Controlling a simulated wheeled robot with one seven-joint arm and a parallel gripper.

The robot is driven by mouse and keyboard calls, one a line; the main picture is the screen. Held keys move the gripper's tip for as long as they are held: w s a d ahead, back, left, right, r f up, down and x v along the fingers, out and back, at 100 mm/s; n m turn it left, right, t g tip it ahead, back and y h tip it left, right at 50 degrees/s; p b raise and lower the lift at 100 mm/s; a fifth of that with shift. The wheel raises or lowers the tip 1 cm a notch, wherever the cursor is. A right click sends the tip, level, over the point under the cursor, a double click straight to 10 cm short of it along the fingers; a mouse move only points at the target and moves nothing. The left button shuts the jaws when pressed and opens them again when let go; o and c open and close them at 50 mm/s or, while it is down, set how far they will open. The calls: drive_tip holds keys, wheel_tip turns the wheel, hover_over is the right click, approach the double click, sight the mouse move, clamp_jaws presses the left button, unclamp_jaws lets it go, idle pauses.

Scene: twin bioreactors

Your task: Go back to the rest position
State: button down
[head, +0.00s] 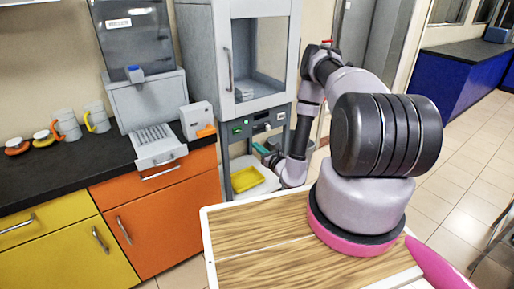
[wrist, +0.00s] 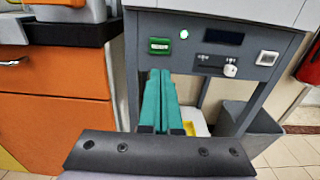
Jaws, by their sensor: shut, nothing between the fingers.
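My gripper (wrist: 160,76) shows in the wrist view as two long teal fingers lying side by side, shut and empty. In the head view my gripper (head: 262,149) is a small teal shape in front of the grey cabinet's stand, below its control panel. My arm reaches out over the wooden top and bends down to it. The fingers touch nothing that I can make out.
The grey cabinet (head: 254,55) has a glass door and a control panel (wrist: 212,44) below. A yellow tray (head: 247,179) lies on its low white shelf. Left stands a black counter (head: 75,160) with cups and a machine. A grey bin (wrist: 250,125) stands right. Tiled floor is open at right.

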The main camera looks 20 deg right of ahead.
drive_tip(key=w+a+r+n+g+y, duration=0.1)
drive_tip(key=a+r+n+y, duration=0.15)
drive_tip(key=r, duration=0.25)
drive_tip(key=w+a+r+n+y, duration=0.2)
drive_tip(key=r+y, duration=0.1)
drive_tip(key=r, duration=0.3)
drive_tip(key=s+a+r+n+g+y, duration=0.25)
drive_tip(key=r+n+g, duration=0.2)
drive_tip(key=r, duration=0.35)
drive_tip(key=s+a+r+n+g+y, duration=0.1)
drive_tip(key=s+a+r+n+g, duration=0.35)
drive_tip(key=r, duration=0.25)
drive_tip(key=s+a+r+n+g+y, duration=0.25)
drive_tip(key=r+n+g, duration=0.2)
drive_tip(key=r, duration=0.35)
drive_tip(key=s+d+r+n+g+h, duration=0.1)
drive_tip(key=s+r+n+g+h, duration=0.1)
drive_tip(key=s+r+n+h, duration=0.35)
drive_tip(key=s+d+r+n+g+h, duration=0.1)
drive_tip(key=s+r+n+h, duration=0.15)
drive_tip(key=s, duration=0.65)
drive_tip(key=s+d+r+n+t+h, duration=0.2)
drive_tip(key=s+d+r+t+h, duration=0.5)
drive_tip(key=s+d+r, duration=0.2)
drive_tip(key=shift+s+d+r, duration=0.25)
drive_tip(key=shift+d, duration=0.95)
drive_tip(key=shift+t, duration=0.25)
